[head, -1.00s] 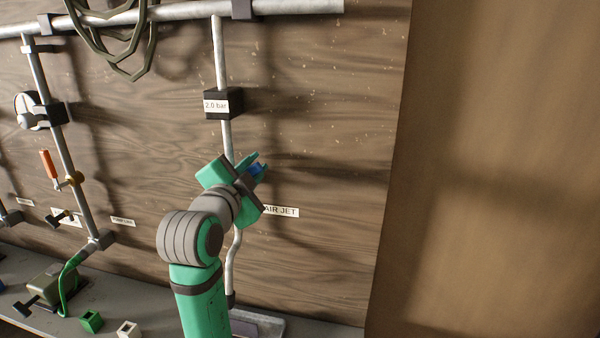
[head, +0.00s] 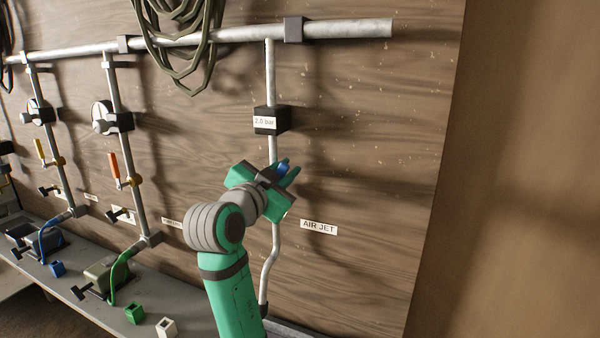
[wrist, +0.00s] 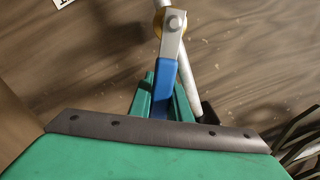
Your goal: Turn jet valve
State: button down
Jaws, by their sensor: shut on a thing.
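The jet valve shows in the wrist view as a grey metal lever with a blue handle (wrist: 168,80) and a brass body (wrist: 162,4) on a grey pipe. My gripper (wrist: 164,92) is shut on the blue handle, with a green finger on each side of it. In the head view my gripper (head: 287,172) is at the vertical jet pipe (head: 271,148), with a bit of blue handle (head: 283,168) between the fingers. The valve body is hidden there behind my gripper. The AIR JET label (head: 318,227) is to the right of the pipe.
A black 2.0 bar box (head: 270,120) sits on the pipe above my gripper. A horizontal pipe (head: 350,28) runs along the top, with a coiled hose (head: 185,45) hanging from it. The wooden board to the right is bare.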

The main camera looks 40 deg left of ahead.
dwell(0.3)
jog(key=c, duration=1.6)
grip_release()
jog(key=shift+c, duration=0.2)
jog(key=shift+a, duration=0.1)
